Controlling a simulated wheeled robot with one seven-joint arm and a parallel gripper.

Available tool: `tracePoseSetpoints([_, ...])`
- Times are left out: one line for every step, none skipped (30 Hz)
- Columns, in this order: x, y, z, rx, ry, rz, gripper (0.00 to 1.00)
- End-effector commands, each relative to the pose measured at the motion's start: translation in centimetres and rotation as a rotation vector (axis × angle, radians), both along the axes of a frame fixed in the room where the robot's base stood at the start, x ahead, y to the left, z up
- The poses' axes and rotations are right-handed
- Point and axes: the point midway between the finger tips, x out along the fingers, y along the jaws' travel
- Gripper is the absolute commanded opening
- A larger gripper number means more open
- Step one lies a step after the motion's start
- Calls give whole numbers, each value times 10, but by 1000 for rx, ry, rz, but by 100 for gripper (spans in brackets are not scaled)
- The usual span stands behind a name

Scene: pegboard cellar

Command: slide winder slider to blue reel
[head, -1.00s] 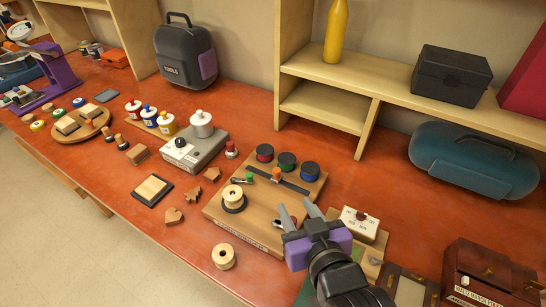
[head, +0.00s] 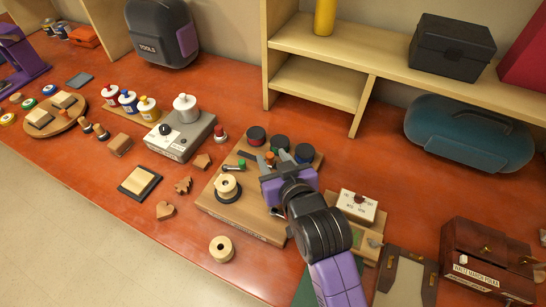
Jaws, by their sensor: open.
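The wooden winder board (head: 222,205) lies in the middle of the bench. At its back stand a red reel (head: 256,137), a green reel (head: 279,145) and, at the right, the blue reel (head: 304,154), all with dark tops. The winder slider's orange knob (head: 269,158) shows just in front of the red and green reels, left of the blue one. My gripper (head: 275,161) is open over the board, with its fingertips around or just above the orange knob; contact cannot be told. My gripper hides much of the slider's dark track.
A pale spool (head: 228,186) and a green-knobbed lever (head: 238,167) are on the board's left part. A loose spool (head: 221,249) lies in front. A white box (head: 357,205) stands right of my gripper, and a shelf (head: 320,85) stands behind.

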Motion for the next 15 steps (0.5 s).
tracePoseSetpoints([1, 1, 0, 0, -1, 0, 40])
tracePoseSetpoints([1, 1, 0, 0, -1, 0, 40])
tracePoseSetpoints([2, 1, 0, 0, -1, 0, 40])
tracePoseSetpoints([2, 1, 0, 0, -1, 0, 40])
tracePoseSetpoints([2, 1, -1, 0, -1, 0, 40])
tracePoseSetpoints([1, 1, 0, 0, -1, 0, 40])
tracePoseSetpoints([1, 1, 0, 0, -1, 0, 40])
tracePoseSetpoints([1, 1, 0, 0, -1, 0, 40])
tracePoseSetpoints([1, 1, 0, 0, -1, 0, 34])
tracePoseSetpoints([1, 1, 0, 0, -1, 0, 28])
tracePoseSetpoints([1, 1, 0, 0, -1, 0, 22])
tracePoseSetpoints([1, 1, 0, 0, -1, 0, 15])
tracePoseSetpoints([1, 1, 0, 0, -1, 0, 9])
tracePoseSetpoints([1, 1, 0, 0, -1, 0, 3])
tracePoseSetpoints([1, 1, 0, 0, -1, 0, 0])
